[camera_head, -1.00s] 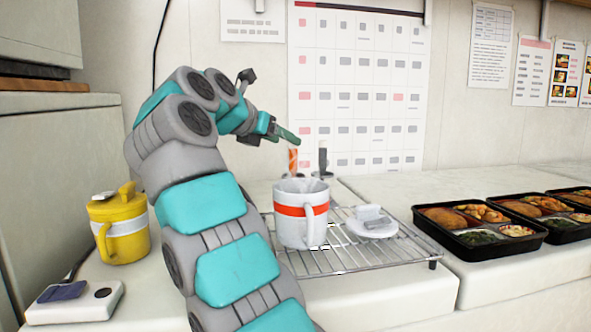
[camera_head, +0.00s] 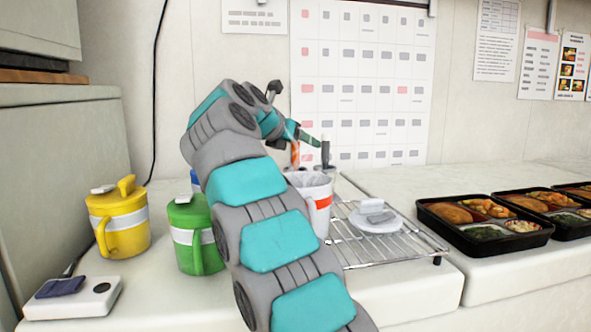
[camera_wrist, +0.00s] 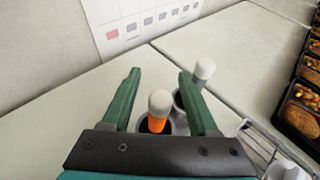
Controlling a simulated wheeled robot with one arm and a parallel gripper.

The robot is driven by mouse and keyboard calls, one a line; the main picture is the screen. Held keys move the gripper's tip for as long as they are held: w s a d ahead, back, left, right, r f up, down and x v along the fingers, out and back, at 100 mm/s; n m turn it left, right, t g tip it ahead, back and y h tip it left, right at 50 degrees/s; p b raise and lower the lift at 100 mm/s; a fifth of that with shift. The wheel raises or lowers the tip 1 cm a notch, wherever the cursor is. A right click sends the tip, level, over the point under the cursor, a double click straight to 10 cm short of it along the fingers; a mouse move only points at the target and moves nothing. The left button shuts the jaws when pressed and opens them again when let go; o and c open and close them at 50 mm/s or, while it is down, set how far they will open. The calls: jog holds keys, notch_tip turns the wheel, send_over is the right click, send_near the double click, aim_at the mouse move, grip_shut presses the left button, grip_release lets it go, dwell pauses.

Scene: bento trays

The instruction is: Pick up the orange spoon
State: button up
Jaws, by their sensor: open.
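The orange spoon (camera_head: 295,154) stands upright behind the white mug. In the wrist view its orange handle (camera_wrist: 157,125) with a pale rounded end rises from a grey holder (camera_wrist: 179,123). My gripper (camera_wrist: 159,75) is open, with one green finger on each side of the spoon's handle in that picture. I cannot tell whether either finger touches it. In the head view my gripper (camera_head: 302,141) is right at the upper end of the spoon. The spoon's lower part is hidden.
A dark-handled utensil (camera_head: 325,153) stands just right of the spoon, close to the right finger. Yellow (camera_head: 122,235) and green (camera_head: 190,250) mugs stand left. Bento trays (camera_head: 480,248) lie right.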

grip_shut()
dwell(0.4)
dwell(0.9)
